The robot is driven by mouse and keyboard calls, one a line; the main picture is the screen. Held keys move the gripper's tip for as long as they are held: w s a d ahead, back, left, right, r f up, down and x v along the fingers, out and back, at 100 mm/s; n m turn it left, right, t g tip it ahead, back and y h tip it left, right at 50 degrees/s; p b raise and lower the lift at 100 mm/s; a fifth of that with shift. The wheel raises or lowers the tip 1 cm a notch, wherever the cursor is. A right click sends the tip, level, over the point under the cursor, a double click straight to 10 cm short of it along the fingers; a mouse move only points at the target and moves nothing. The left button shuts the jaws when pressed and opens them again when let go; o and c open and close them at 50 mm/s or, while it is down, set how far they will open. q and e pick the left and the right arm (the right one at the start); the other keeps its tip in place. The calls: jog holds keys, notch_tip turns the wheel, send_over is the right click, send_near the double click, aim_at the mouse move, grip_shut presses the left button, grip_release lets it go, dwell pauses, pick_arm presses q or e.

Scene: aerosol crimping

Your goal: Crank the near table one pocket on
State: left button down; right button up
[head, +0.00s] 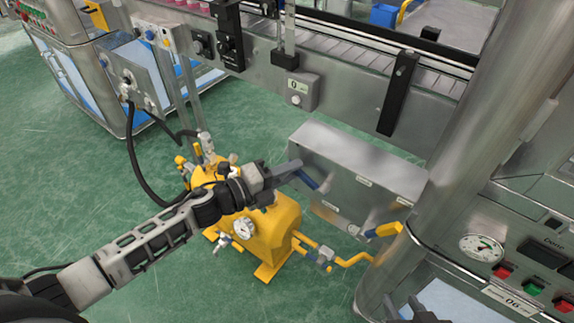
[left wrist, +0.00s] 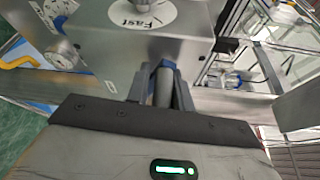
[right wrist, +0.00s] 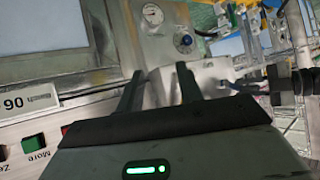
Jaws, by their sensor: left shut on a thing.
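My left gripper (head: 306,178) reaches in from the left and is at the left end of a grey metal box (head: 358,178). In the left wrist view its fingers are shut on a short grey cylindrical handle (left wrist: 163,88), just below a box with a round "Fast" dial (left wrist: 143,17). The handle's far end and what it joins to are hidden. The near table and its pockets cannot be made out. My right gripper (head: 405,303) is at the bottom edge of the head view. In the right wrist view its fingers (right wrist: 160,80) stand apart with nothing between them.
A yellow pump unit (head: 268,232) with a gauge stands on the green floor under my left arm. A thick steel column (head: 455,130) rises at right, beside a panel with a dial (head: 482,247) and coloured buttons (head: 532,289). A conveyor (head: 340,45) runs along the back.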

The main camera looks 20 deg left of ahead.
aim_at(314, 159)
pick_arm(q)
jog(key=shift+d+r+m+p, duration=0.15)
jog(key=shift+r+m+p, duration=0.15)
jog(key=shift+r, duration=0.3)
jog(key=shift+d+r+m+p, duration=0.2)
jog(key=shift+r+p, duration=0.1)
jog(key=shift+r, duration=0.3)
jog(key=shift+s+d+r+p, duration=0.1)
jog(key=shift+d+r+p, duration=0.35)
jog(key=shift+p, duration=0.2)
jog(key=shift+d, duration=0.1)
pick_arm(e)
jog(key=shift+d+r, duration=0.25)
jog(key=shift+r, duration=0.4)
pick_arm(q)
jog(key=shift+s+d, duration=0.1)
pick_arm(e)
jog(key=shift+s+f, duration=0.1)
pick_arm(q)
jog(key=shift+s+d+f, duration=0.1)
jog(key=shift+d, duration=0.05)
pick_arm(e)
jog(key=shift+s, duration=0.1)
pick_arm(q)
jog(key=c, duration=1.4)
grip_release()
jog(key=shift+o, duration=0.2)
pick_arm(e)
jog(key=shift+s+d, duration=0.1)
